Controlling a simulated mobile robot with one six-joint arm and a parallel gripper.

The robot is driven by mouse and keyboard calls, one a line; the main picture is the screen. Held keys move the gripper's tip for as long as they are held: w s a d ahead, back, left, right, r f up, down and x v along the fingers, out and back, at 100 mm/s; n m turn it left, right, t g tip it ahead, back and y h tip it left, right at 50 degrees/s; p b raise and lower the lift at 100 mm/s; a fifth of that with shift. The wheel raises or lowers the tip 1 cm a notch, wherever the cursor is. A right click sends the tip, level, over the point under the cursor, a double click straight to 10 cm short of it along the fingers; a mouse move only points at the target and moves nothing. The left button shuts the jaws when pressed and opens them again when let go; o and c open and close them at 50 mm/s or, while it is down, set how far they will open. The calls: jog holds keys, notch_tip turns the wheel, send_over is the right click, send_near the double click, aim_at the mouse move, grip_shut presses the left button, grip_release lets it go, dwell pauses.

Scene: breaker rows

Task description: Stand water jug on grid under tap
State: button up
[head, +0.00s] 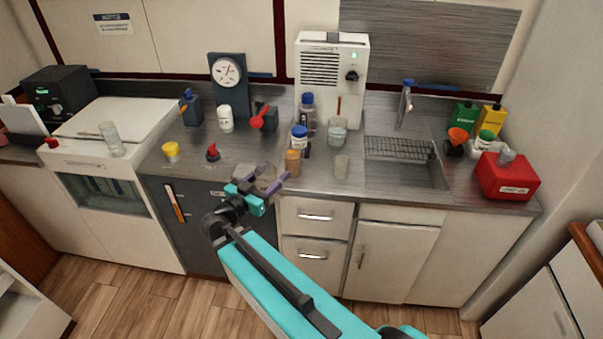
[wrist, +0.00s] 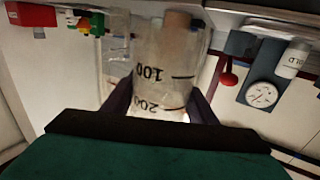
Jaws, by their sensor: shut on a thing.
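My gripper (head: 272,174) is shut on a clear, marked vessel, which I take to be the water jug (wrist: 160,85). The wrist view shows its black 100 and 200 marks upside down, like the rest of that view. In the head view the jug (head: 265,181) is small and faint between the purple fingers, near the counter's front edge. I cannot tell its fill. The tap (head: 405,103), with a blue top, stands behind the sink at the right. The dark wire grid (head: 400,148) lies across the back of the sink under the tap, with nothing on it.
Between gripper and sink stand a brown cylinder (head: 293,163), a blue-lidded bottle (head: 299,138), a dark bottle (head: 308,115) and two clear beakers (head: 338,130) (head: 341,166). A red container (head: 506,178) and several bottles stand right of the sink. The open sink basin (head: 400,174) is in front of the grid.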

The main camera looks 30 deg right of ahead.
jog(key=a+n+t+y+b, duration=0.1)
jog(key=a+n+t, duration=0.1)
jog(key=a, duration=0.9)
jog(key=shift+w+a+t+y, duration=0.25)
jog(key=shift+w+t+y, duration=0.05)
jog(key=shift+w, duration=0.1)
jog(key=shift+d+r, duration=0.1)
